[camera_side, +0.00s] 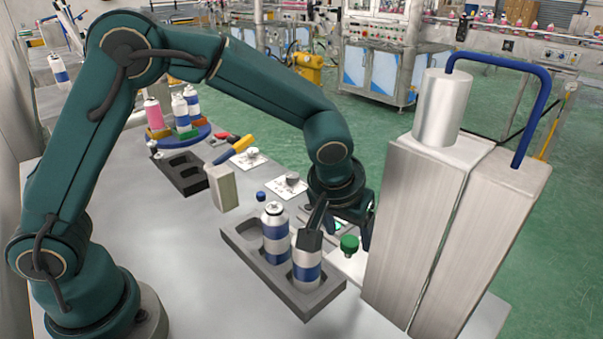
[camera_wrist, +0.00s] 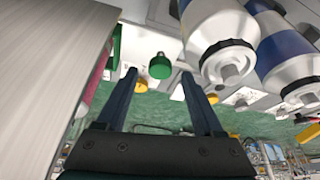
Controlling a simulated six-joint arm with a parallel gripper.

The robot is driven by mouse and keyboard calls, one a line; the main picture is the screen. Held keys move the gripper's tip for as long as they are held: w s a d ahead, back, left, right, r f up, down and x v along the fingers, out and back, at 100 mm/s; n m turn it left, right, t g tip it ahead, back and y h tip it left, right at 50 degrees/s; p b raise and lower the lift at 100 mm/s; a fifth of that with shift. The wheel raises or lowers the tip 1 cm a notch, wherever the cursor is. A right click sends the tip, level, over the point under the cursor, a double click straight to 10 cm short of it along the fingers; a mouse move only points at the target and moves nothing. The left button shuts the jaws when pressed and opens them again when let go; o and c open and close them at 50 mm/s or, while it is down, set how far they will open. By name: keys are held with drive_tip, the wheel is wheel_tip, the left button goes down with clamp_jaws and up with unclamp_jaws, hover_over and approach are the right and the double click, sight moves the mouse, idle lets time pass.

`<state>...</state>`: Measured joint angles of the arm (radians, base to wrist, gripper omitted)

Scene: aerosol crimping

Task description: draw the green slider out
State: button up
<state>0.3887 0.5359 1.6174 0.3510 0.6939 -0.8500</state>
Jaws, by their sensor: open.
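The green slider shows as a small ribbed green knob (camera_side: 349,243) beside the tall metal machine, to the right of the can tray in the side view. In the wrist view the green knob (camera_wrist: 160,66) appears in the gap between my fingertips. My gripper (camera_side: 338,238) points down near the knob, with its fingers apart and nothing held. In the wrist view my gripper (camera_wrist: 159,76) has a finger on each side of the knob's outline. I cannot tell whether the knob lies between the tips or beyond them. The slider's body is mostly hidden.
A grey tray (camera_side: 235,240) holds two blue-and-white cans; the front can (camera_side: 307,268) is partly covered by my finger. The tall metal machine (camera_side: 430,215) stands close on the right. A beige block (camera_side: 222,188) and a dark tray (camera_side: 180,178) lie farther back.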

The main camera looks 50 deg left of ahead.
drive_tip(key=shift+x, duration=0.9)
clamp_jaws()
drive_tip(key=shift+r, duration=0.1)
idle(0.7)
